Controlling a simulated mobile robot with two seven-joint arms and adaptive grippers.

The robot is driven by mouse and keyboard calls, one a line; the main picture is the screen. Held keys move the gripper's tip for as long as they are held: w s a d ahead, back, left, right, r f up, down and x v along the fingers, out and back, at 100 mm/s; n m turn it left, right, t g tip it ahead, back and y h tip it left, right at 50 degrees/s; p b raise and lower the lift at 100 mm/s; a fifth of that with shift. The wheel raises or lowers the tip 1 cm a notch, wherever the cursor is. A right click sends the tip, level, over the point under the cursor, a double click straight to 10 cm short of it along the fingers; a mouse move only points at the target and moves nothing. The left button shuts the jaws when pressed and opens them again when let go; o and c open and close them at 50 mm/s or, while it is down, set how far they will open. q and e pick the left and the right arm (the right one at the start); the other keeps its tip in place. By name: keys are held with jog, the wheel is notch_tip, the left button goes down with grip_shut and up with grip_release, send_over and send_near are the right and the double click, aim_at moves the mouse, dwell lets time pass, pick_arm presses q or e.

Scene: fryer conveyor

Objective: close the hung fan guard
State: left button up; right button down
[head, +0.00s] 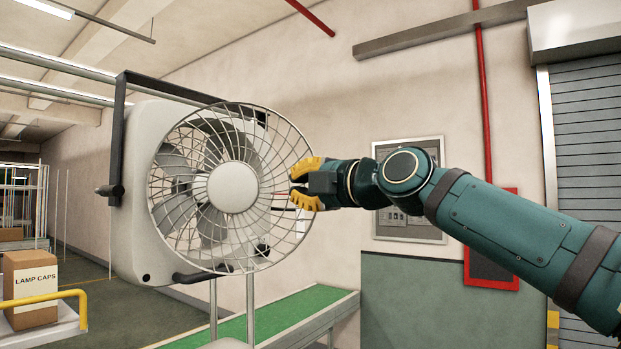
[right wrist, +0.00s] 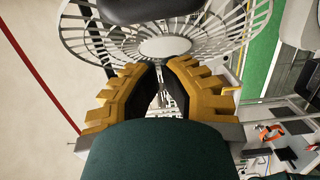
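The fan (head: 135,165) is a pale box hung in a dark bracket (head: 118,130). Its round wire guard (head: 283,137), with a pale hub disc (head: 233,187), stands out in front of the box, with a gap at the right. The guard also shows in the right wrist view (right wrist: 88,35), ahead of the fingers. My right gripper (head: 292,185) is at the guard's right rim, its yellow fingers overlapping the rim. The fingertips are apart (right wrist: 161,66); no firm grip shows. Whether they touch the wires I cannot tell. My left gripper is out of view.
A green conveyor (head: 305,305) runs below the fan. A box marked LAMP CAPS (head: 30,285) stands at the left behind a yellow rail (head: 45,297). A wall panel (head: 408,225) is behind my right arm. Open floor lies at the left.

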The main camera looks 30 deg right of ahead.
jog(key=shift+w+d, duration=0.25)
jog(key=shift+d, duration=0.25)
jog(key=shift+w+d, duration=0.25)
jog(key=shift+d, duration=0.25)
jog(key=shift+s+d, duration=0.1)
